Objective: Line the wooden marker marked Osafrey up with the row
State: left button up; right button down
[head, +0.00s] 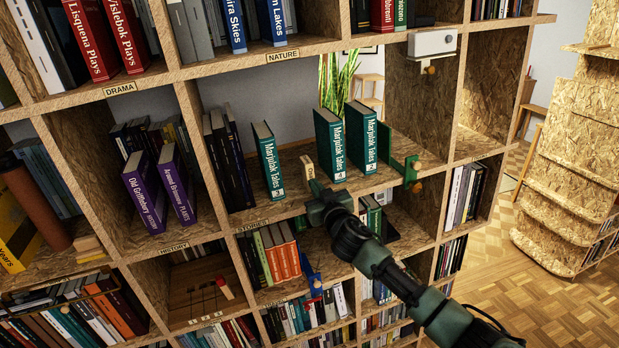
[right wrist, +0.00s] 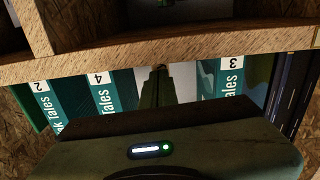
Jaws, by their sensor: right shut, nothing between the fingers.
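A small pale wooden marker (head: 307,167) stands on the shelf board between the teal books numbered 3 (head: 268,160) and 4 (head: 330,146); its lettering is too small to read. A teal book numbered 2 (head: 361,137) stands just right of book 4. My right gripper (head: 318,187) is shut and empty at the shelf's front edge, close to the marker's lower right; I cannot tell if they touch. In the right wrist view the fingers (right wrist: 157,92) point into the gap between book 4 (right wrist: 100,95) and book 3 (right wrist: 230,85). My left gripper is not in view.
A green bookend (head: 405,170) stands right of book 2. Dark books (head: 228,160) stand left of book 3. Uprights and the shelf edge labelled STORIES (head: 252,226) bound the compartment. A white box (head: 432,43) sits at the upper right.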

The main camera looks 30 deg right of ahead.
jog(key=shift+s, duration=0.1)
jog(key=shift+s+a, duration=0.15)
jog(key=shift+s, duration=0.15)
jog(key=p+v, duration=0.1)
jog(key=v, duration=0.2)
jog(key=shift+s, duration=0.35)
